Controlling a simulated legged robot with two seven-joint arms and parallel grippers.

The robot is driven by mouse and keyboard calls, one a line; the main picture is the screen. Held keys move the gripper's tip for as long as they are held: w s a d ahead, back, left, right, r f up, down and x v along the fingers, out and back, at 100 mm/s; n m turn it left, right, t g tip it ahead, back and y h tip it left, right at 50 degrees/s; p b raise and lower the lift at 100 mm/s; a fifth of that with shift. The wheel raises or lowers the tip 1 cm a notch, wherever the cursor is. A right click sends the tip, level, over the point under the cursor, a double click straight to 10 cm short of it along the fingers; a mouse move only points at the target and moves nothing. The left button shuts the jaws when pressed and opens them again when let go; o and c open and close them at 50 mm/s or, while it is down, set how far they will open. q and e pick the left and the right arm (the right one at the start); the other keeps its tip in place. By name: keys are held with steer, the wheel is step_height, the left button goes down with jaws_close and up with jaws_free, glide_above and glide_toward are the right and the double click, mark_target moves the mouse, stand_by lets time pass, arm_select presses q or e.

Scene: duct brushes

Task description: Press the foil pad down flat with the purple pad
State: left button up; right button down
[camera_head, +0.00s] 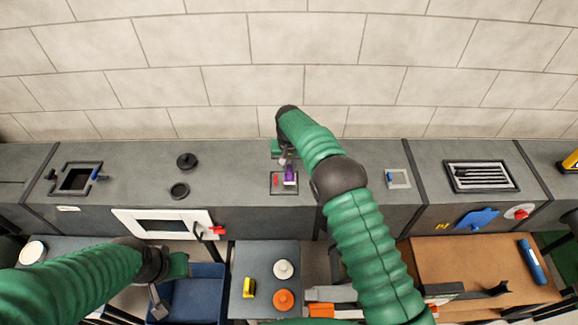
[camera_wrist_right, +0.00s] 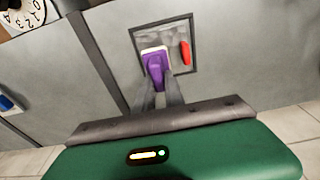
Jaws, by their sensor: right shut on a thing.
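The purple pad (camera_head: 290,173) is a small purple block with a pale edge at its far end. It also shows in the right wrist view (camera_wrist_right: 155,66). My right gripper (camera_head: 287,160) is shut on it; its fingers (camera_wrist_right: 162,92) show behind the block in the wrist view. The foil pad (camera_wrist_right: 178,36) is a grey, crinkled-looking square inside a dark frame. The purple pad is over its left part; I cannot tell whether they touch. My left gripper (camera_head: 168,283) hangs at the lower left, over a blue bin, its fingers partly hidden.
A red piece (camera_wrist_right: 185,53) lies at the foil's right side. On the grey bench stand black round parts (camera_head: 187,161), a framed opening (camera_head: 76,179) and a grille (camera_head: 480,176). A blue bin (camera_head: 205,300) and side tables are in front. The tiled wall is behind.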

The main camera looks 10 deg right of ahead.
steer(key=shift+f+b, duration=0.3)
steer(key=shift+f, duration=0.2)
stand_by(0.4)
steer(key=shift+s+f, duration=0.15)
stand_by(1.0)
steer(key=shift+w+r+p, duration=0.2)
steer(key=shift+r+p, duration=0.35)
steer(key=shift+r, duration=0.6)
step_height(320, 180, up, 5)
steer(key=p, duration=0.2)
steer(key=shift+p, duration=0.35)
